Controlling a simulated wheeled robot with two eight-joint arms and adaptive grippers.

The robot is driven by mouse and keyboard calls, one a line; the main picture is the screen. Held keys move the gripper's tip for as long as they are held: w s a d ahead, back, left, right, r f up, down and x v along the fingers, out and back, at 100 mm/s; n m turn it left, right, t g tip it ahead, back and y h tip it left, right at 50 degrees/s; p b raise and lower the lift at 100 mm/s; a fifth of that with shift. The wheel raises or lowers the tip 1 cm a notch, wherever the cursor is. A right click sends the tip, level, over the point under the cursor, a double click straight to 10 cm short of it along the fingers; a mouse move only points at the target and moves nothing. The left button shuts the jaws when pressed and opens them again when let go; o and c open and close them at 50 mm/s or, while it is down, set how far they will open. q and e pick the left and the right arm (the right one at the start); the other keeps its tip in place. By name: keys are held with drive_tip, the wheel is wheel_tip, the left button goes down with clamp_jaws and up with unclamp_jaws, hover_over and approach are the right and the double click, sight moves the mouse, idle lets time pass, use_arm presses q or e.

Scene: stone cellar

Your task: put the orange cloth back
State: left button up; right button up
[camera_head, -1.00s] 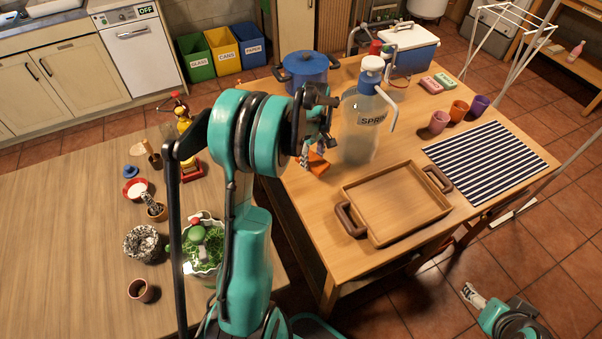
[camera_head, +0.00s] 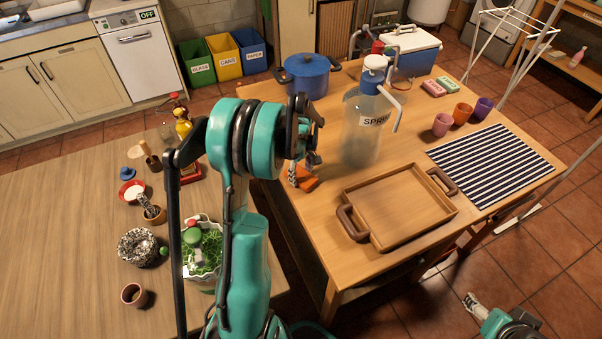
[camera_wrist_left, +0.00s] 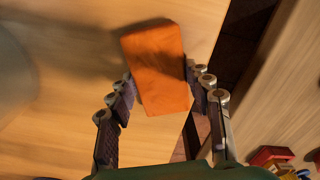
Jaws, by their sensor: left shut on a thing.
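The orange cloth (camera_head: 306,183) is a small folded piece at the left edge of the wooden table (camera_head: 300,222) in the head view. My left gripper (camera_head: 303,170) is shut on it. In the left wrist view the cloth (camera_wrist_left: 157,65) sits between the two fingers of the left gripper (camera_wrist_left: 163,88) and reaches beyond their tips. A dark shadow falls on the table beside it; I cannot tell how high the cloth is. My right gripper (camera_head: 476,304) shows only in part at the bottom right, away from the table; its opening is unclear.
A sprayer bottle (camera_head: 362,135) stands just right of the gripper, with a blue pot (camera_head: 307,76) behind. A wooden tray (camera_head: 400,205) and striped mat (camera_head: 492,164) lie to the right. A gap separates this table from the left counter (camera_head: 70,230), which holds several small items.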

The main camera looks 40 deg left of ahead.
sight(301, 175)
use_arm(q)
drive_tip(key=o, duration=1.1)
drive_tip(key=shift+r+p, duration=0.3)
wheel_tip(301, 175, up, 11)
drive_tip(key=p, duration=0.4)
drive_tip(key=s+d+r+m+t, duration=0.2)
drive_tip(key=s+d+r+m, duration=0.15)
drive_tip(key=d, duration=0.35)
drive_tip(key=s+d+r+m+t, duration=0.1)
drive_tip(key=s+d+r+m, duration=0.1)
drive_tip(key=d+r+m, duration=0.4)
drive_tip(key=shift+s+d+f+m+t, duration=0.25)
drive_tip(key=shift+s+d+m+t, duration=0.45)
drive_tip(key=shift+s+d+m, duration=0.95)
drive_tip(key=shift+s+d+f+m+t, duration=0.3)
drive_tip(key=shift+s+d+m+t, duration=0.5)
drive_tip(key=shift+s+d, duration=0.9)
drive_tip(key=shift+s+d+f+m+t, duration=0.25)
drive_tip(key=shift+s+d+m+t, duration=0.35)
drive_tip(key=shift+s+d+m, duration=1.1)
drive_tip(key=shift+w+d+n, duration=0.4)
drive_tip(key=shift+w+d, duration=0.1)
drive_tip(key=shift+w, duration=0.1)
